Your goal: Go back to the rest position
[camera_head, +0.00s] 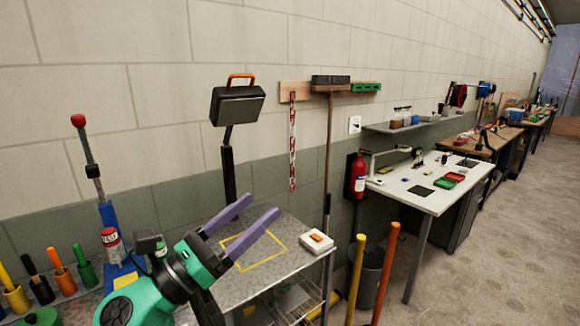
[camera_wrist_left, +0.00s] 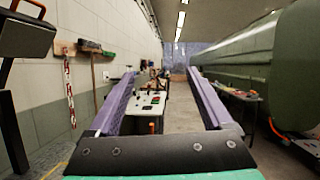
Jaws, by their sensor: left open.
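My left gripper (camera_head: 239,223) has two long purple fingers on a green and dark wrist. It is open and empty, raised in front of the grey metal cart top (camera_head: 220,290) in the head view. In the left wrist view its fingers (camera_wrist_left: 160,95) stand wide apart, with nothing between them but the distant workshop aisle. A yellow square outline (camera_head: 253,250) is marked on the cart top, partly hidden behind the fingers. My right gripper is in neither view.
A white box with an orange top (camera_head: 316,241) sits on the cart's right part. A work lamp (camera_head: 237,104) stands behind. Yellow (camera_head: 356,280) and orange (camera_head: 385,275) poles rise at right. A white workbench (camera_head: 430,185) stands farther off. A green fuselage (camera_wrist_left: 270,60) fills the wrist view's right.

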